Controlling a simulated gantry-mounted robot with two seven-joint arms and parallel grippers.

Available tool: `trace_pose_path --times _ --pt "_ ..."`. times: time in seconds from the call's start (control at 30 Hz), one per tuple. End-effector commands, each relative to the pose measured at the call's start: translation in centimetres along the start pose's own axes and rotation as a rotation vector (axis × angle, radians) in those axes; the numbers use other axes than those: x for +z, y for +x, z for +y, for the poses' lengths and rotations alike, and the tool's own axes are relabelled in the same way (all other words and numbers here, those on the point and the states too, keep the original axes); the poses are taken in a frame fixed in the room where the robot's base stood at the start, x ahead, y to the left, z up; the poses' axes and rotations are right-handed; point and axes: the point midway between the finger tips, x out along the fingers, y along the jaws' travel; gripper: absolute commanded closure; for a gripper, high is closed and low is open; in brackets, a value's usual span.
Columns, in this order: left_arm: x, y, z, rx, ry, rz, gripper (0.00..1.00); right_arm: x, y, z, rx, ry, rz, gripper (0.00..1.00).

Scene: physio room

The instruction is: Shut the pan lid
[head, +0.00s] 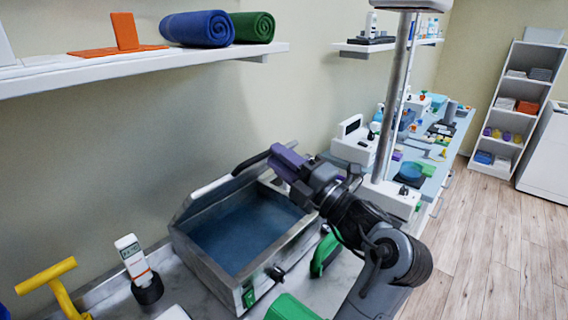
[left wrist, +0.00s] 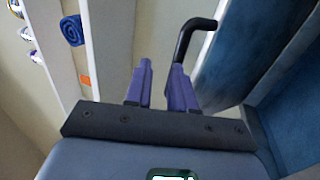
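The pan (head: 258,262) is a metal basin of dark blue water on the counter. Its lid (head: 212,193) stands raised along the wall side, seen nearly edge-on, with a black handle (head: 250,164) at its upper edge. My left gripper (head: 280,160) has purple fingers and is over the pan's far end, close to the handle. In the left wrist view, the fingers (left wrist: 160,80) are apart with an empty gap. The black handle (left wrist: 186,38) shows just beyond the right finger, not between the two; whether they touch is unclear. My right gripper is not in view.
A wall shelf (head: 120,70) with rolled towels hangs above the pan. A white device (head: 352,142) and metal post stand beyond.

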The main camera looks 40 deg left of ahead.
Motion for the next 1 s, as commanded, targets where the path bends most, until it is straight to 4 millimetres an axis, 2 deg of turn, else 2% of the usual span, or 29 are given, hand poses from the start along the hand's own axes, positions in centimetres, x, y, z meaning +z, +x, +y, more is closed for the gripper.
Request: trace_pose_path --times 0.13,0.43,0.6,0.63,0.77,1.0 --pt "-0.1 -0.8 -0.2 -0.004 0.004 0.002 0.75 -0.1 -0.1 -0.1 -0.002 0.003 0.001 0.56" --pt "-0.1 -0.9 -0.5 -0.008 0.008 0.003 0.75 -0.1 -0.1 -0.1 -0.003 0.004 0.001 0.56" --pt "0.1 -0.7 -0.4 -0.013 0.012 -0.008 1.00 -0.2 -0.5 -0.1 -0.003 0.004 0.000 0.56" --pt "0.2 -0.6 -0.4 -0.015 0.013 -0.013 1.00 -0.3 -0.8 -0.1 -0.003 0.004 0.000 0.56" --pt "0.8 0.0 -0.3 -0.032 0.025 -0.062 1.00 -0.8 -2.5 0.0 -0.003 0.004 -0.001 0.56" --pt "3.0 1.4 -0.8 -0.087 0.075 -0.245 1.00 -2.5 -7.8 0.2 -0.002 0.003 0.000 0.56"
